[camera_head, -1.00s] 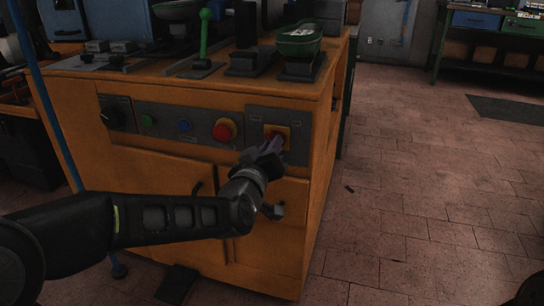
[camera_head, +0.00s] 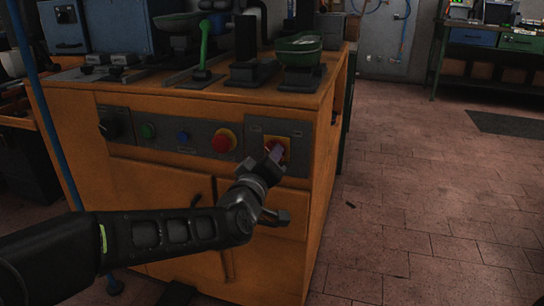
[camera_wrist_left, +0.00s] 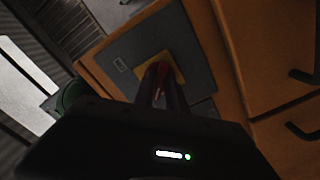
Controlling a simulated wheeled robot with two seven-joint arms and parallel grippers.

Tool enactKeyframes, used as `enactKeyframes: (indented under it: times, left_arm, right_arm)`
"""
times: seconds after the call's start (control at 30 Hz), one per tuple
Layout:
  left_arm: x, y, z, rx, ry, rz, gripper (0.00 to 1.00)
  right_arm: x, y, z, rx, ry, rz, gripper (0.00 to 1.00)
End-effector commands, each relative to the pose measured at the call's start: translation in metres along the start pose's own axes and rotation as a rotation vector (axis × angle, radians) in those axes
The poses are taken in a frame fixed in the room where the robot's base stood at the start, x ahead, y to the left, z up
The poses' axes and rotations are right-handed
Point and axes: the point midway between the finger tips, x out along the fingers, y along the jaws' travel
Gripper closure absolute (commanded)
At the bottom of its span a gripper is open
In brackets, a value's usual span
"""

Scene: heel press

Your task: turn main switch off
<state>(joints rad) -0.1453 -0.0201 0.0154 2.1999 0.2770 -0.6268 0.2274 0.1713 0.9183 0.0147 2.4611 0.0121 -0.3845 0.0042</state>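The main switch (camera_head: 285,146) is a red knob on a yellow square plate, on a grey panel at the right end of the orange cabinet's front. In the left wrist view the yellow plate (camera_wrist_left: 165,62) lies straight ahead, and the panel looks tilted. My left gripper (camera_head: 273,157) is at the switch, and its fingers cover most of the knob. In the wrist view its fingers (camera_wrist_left: 163,84) are close together with red showing between them, so it appears shut on the knob. The knob's exact angle is hidden. My right gripper is not in view.
Left of the switch are a red mushroom button (camera_head: 223,140) on yellow, a blue button (camera_head: 183,137), a green button (camera_head: 148,130) and a black knob (camera_head: 109,128). Machine parts stand on the cabinet top. The tiled floor (camera_head: 420,200) at right is clear.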

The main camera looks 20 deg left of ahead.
Motion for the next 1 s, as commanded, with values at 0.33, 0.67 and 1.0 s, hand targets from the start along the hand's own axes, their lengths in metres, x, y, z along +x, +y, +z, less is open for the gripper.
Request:
enactKeyframes:
  times: [0.33,0.67,1.0]
  left_arm:
    - [0.000,0.000,0.000,0.002,0.000,0.000,0.66]
    - [-0.019,0.002,-0.001,0.003,-0.001,0.001,0.66]
    - [-0.071,0.002,-0.001,0.003,0.000,0.001,0.66]
  right_arm:
    - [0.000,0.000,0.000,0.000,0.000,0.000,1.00]
    - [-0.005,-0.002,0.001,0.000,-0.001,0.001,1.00]
    - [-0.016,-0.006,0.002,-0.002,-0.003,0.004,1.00]
